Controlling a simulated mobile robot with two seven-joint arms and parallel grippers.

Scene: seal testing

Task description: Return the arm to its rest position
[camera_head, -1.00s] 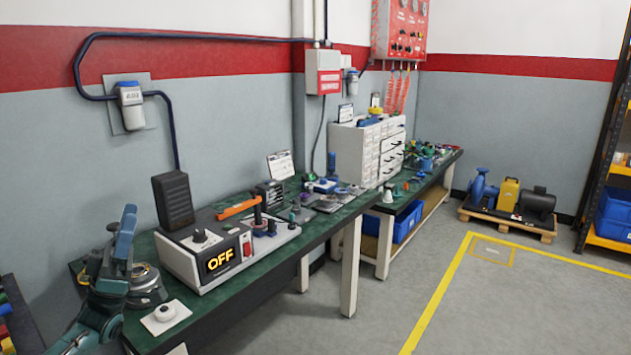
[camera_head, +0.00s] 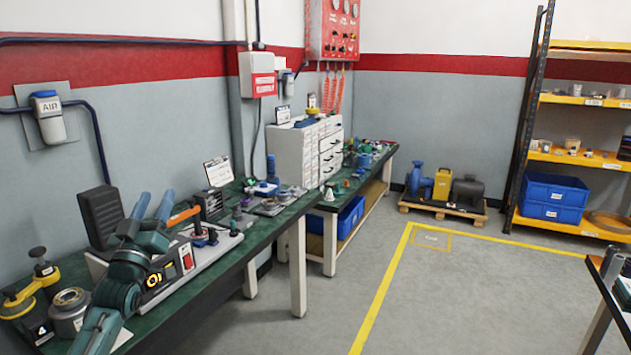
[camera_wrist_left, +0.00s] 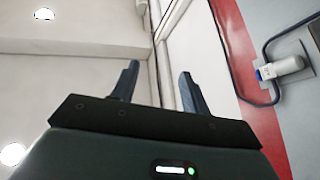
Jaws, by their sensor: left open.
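My left arm comes in from the lower left in the head view. Its gripper (camera_head: 153,208) is raised in front of the test unit on the green bench, with its two fingers pointing up and apart. The left wrist view shows the same gripper (camera_wrist_left: 160,75) open with nothing between the fingers, facing the ceiling and upper wall. My right gripper is not in view.
A yellow-handled tool (camera_head: 32,291) and a round metal part (camera_head: 70,308) are on the green bench left of my arm. A white drawer cabinet (camera_head: 296,153) stands farther back. Blue bins (camera_head: 553,193) sit on shelving at right. The floor (camera_head: 470,290) right of the bench is largely clear.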

